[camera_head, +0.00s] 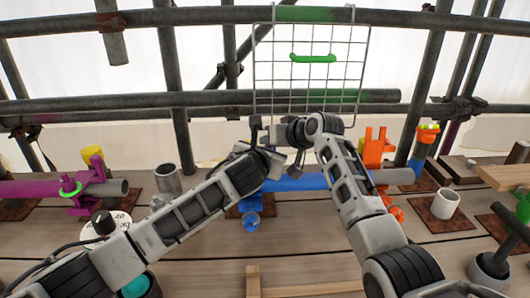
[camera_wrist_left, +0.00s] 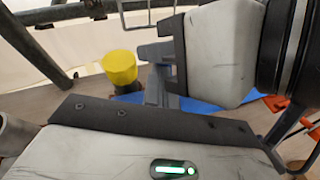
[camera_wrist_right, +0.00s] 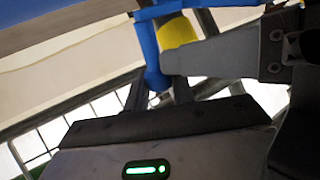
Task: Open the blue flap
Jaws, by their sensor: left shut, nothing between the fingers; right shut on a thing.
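The blue fixture (camera_head: 300,182) sits around a grey pipe at mid-bench in the head view, with a lower blue piece (camera_head: 251,204) in front. In the right wrist view the blue flap (camera_wrist_right: 150,48) is a narrow blue piece standing out from the fixture, its rounded end at my right fingers (camera_wrist_right: 160,92). My right gripper (camera_head: 256,130) is shut on it; the contact is partly hidden. My left gripper (camera_head: 298,160) is shut and empty, crossing close beside the right one. In the left wrist view its fingers (camera_wrist_left: 157,88) overlap the right gripper, and blue shows behind.
A wire grid (camera_head: 310,75) with a green handle (camera_head: 313,58) hangs behind the grippers. A purple clamp (camera_head: 92,185) stands left, an orange fixture (camera_head: 376,147) right. Grey pipes cross behind.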

